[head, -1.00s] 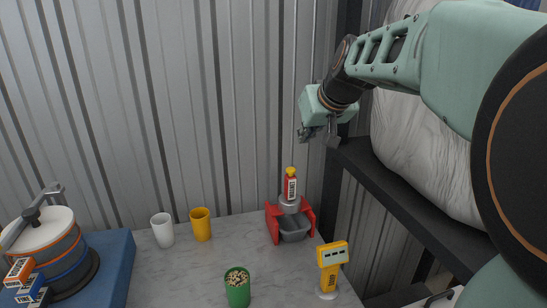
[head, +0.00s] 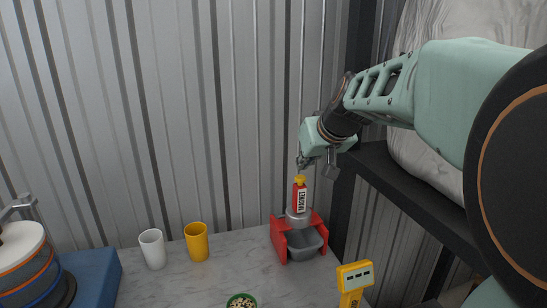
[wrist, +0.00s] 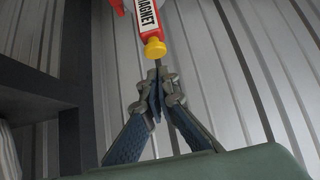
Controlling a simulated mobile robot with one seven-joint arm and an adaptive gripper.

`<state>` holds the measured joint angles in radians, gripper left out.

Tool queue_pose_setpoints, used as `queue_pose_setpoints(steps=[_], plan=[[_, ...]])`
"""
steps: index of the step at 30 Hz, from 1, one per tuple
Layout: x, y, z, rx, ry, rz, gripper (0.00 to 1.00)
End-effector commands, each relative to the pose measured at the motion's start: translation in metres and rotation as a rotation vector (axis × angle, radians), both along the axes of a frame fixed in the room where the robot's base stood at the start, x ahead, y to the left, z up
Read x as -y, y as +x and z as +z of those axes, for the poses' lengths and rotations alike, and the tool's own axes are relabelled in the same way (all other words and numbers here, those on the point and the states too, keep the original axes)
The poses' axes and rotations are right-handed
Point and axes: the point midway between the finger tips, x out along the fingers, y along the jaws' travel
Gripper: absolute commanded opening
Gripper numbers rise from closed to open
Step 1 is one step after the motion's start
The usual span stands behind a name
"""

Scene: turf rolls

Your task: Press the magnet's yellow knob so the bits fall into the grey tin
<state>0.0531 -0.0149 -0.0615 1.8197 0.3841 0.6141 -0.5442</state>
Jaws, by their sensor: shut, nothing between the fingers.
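The magnet (head: 301,198) is a red upright body with a white label, standing in a red holder (head: 277,238) over the grey tin (head: 304,247). Its yellow knob (head: 299,180) is on top. My gripper (head: 304,163) is shut and empty, just above the knob in the head view. In the wrist view the fingertips (wrist: 158,70) point at the yellow knob (wrist: 154,48), with the magnet's label (wrist: 146,16) beyond it. I cannot tell whether the fingertips touch the knob. Bits on the magnet's underside are too small to make out.
A white cup (head: 153,249) and a yellow cup (head: 197,242) stand left of the holder. A green cup of bits (head: 241,301) is at the front. A yellow device with a display (head: 354,276) stands front right. A dark shelf (head: 395,185) runs along the right.

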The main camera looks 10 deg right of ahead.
Motion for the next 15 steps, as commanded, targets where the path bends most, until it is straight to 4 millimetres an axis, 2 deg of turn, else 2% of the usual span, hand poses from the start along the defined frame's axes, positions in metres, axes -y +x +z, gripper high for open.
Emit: queue_pose_setpoints(steps=[1,6,15], plan=[[0.001,-0.001,-0.008,0.003,0.001,-0.001,0.0],[0.003,-0.003,-0.018,0.003,0.001,-0.001,0.0],[0.003,-0.004,-0.02,0.003,0.0,-0.001,0.0]])
